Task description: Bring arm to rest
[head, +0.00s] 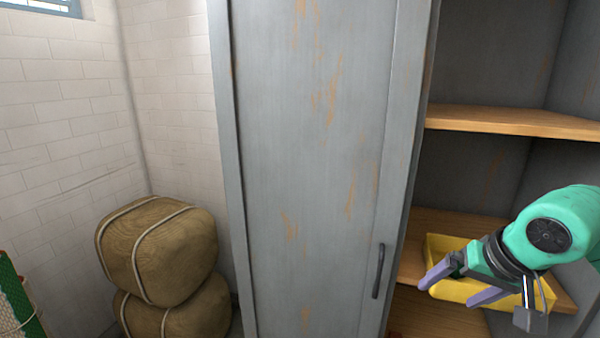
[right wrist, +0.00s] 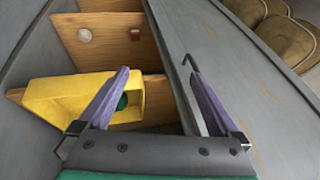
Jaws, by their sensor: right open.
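My right gripper (head: 452,284) is open, with purple fingers spread apart, in front of the open side of the grey cabinet (head: 310,150). The bin also shows in the right wrist view (right wrist: 60,97), with something green (right wrist: 122,102) inside, partly hidden by a finger. My left gripper is not in view.
A grey door panel with a dark handle (head: 378,270) stands left of the gripper. An upper wooden shelf (head: 510,121) looks bare. Two tied brown bales (head: 160,250) are stacked at the left by the white brick wall.

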